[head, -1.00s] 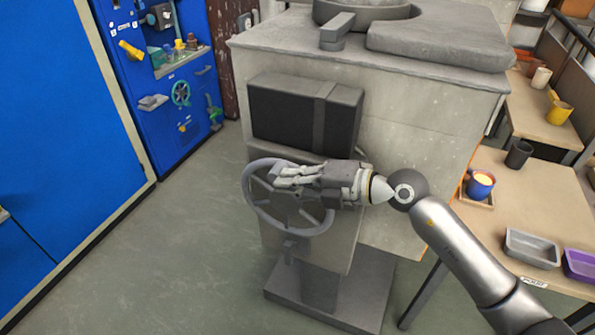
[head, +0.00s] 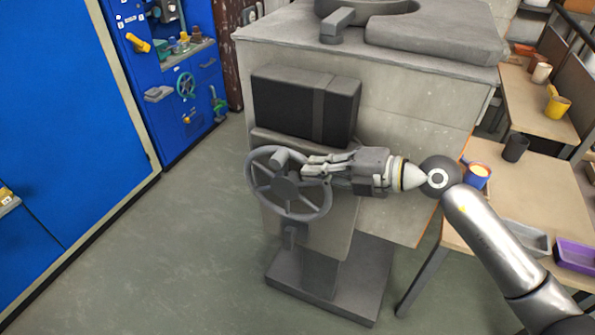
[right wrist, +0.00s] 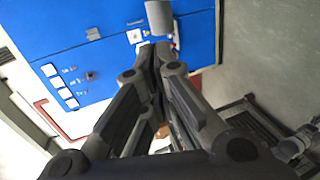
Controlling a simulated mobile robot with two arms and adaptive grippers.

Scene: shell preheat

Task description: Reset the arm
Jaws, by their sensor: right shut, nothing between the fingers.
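My right gripper (head: 308,166) reaches in from the right in the head view. Its fingers are closed and point left, over the right part of the grey handwheel (head: 253,181) on the front of the large grey machine (head: 415,140). Whether the fingertips touch the wheel cannot be told. In the right wrist view the fingers of the right gripper (right wrist: 153,55) come together with nothing between them, and a grey cylindrical piece (right wrist: 159,17) shows just beyond the tips. My left gripper is not in view.
A blue panel with tools and a small green wheel (head: 186,86) stands at the back left. The left floor is clear.

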